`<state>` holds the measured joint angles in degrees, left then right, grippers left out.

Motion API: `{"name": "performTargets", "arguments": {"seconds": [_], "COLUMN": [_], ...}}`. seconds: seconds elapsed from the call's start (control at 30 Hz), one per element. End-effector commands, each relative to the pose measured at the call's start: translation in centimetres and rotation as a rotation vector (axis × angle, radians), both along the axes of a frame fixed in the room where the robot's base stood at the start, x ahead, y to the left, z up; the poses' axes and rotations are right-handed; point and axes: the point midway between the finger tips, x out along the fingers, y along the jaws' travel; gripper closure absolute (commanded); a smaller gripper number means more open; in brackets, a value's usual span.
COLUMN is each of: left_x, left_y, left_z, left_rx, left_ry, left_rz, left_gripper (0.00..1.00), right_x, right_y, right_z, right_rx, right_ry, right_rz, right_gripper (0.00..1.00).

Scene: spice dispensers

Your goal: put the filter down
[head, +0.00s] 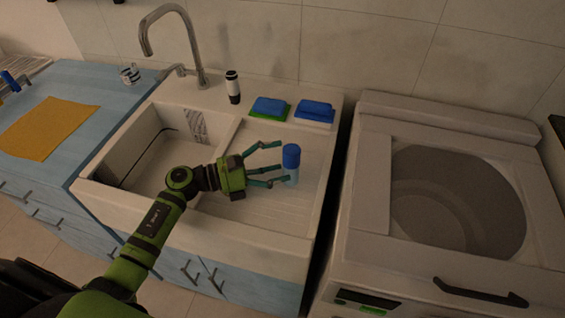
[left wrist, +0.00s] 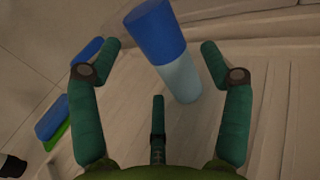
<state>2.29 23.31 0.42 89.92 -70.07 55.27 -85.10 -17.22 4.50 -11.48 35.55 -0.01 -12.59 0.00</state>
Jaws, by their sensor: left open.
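The filter appears to be the upright cylinder (head: 291,160) with a blue top and pale blue lower part, standing on the ribbed drainboard (head: 225,205) of the sink. It also shows in the left wrist view (left wrist: 165,50), between and just beyond the fingertips. My left gripper (head: 280,166) is open, its teal fingers spread around the cylinder's near side. Whether any finger touches it I cannot tell. My right gripper is not in view.
Two sponges, one blue and green (head: 270,108) and one blue and white (head: 315,111), lie behind the drainboard. A black and white bottle (head: 233,86) stands near the faucet (head: 196,60). The sink basin (head: 150,150) is left. An open-topped washing machine (head: 440,200) is right.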

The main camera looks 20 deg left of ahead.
Motion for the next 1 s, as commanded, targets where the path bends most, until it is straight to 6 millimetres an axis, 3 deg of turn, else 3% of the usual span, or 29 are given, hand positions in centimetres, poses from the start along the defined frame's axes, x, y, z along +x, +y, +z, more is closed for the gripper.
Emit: {"name": "performTargets", "arguments": {"seconds": [0.1, 0.33, 1.0], "left_x": [-1.4, -3.1, -3.3], "left_y": [1.9, 4.3, 4.6], "left_z": [-0.5, -0.2, 0.9], "left_rx": [0.005, 0.002, 0.000], "left_ry": [0.002, 0.002, 0.000], "left_rz": [0.000, -0.002, -0.002], "left_gripper": [0.22, 0.22, 0.22], "right_x": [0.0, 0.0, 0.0], "right_y": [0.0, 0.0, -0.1], "right_z": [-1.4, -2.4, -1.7], "right_rx": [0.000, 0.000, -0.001], "right_ry": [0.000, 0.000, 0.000], "right_rz": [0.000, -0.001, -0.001], "right_gripper": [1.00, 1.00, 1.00]}}
